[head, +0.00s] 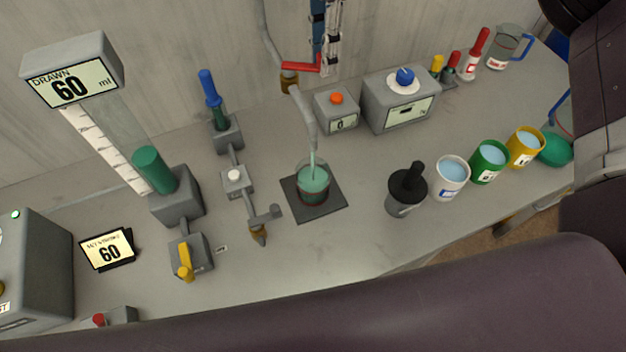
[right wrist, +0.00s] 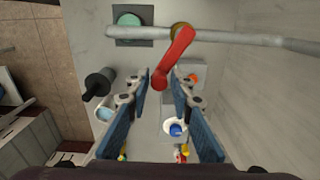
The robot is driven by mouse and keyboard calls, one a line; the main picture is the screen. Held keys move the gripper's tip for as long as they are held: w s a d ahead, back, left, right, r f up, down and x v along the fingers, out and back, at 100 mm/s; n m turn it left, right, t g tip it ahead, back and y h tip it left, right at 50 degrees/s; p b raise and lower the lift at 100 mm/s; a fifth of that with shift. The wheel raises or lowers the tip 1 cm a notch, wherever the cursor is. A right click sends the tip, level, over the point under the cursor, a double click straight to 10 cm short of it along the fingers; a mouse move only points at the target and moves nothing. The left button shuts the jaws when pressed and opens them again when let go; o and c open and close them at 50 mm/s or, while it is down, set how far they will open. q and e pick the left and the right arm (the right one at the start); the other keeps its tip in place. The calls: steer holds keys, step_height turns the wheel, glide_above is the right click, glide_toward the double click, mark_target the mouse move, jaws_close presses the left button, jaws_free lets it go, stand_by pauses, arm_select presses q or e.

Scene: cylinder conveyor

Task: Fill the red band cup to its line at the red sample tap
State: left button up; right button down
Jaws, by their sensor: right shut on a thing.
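The red band cup (head: 314,190) is clear and stands upright on a dark square pad (head: 333,203). It holds green liquid (head: 312,175), and a green stream (head: 312,158) falls into it from the spout of the tap pipe (head: 306,115). I cannot tell where its line lies against the liquid level. The red tap lever (head: 300,66) points right and also shows in the right wrist view (right wrist: 175,58). My right gripper (head: 322,62) is shut on the lever's end, with its fingers either side in the wrist view (right wrist: 159,82). My left gripper is out of view.
A grey box with an orange button (head: 337,98) and a grey box with a blue knob (head: 404,77) stand right of the tap. A black-handled pot (head: 407,190) and white, green and yellow cups (head: 489,162) are farther right. Valves and a "60 ml" display (head: 70,85) stand left.

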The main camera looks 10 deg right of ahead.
steer(key=shift+w+n, duration=0.2)
steer(key=shift+n, duration=0.4)
steer(key=w+n+p, duration=0.1)
steer(key=n+p, duration=0.1)
steer(key=n, duration=0.1)
steer(key=w+n, duration=0.1)
steer(key=n, duration=0.1)
steer(key=shift+w+p, duration=0.35)
steer(key=shift+p, duration=0.05)
steer(key=c, duration=0.8)
jaws_free()
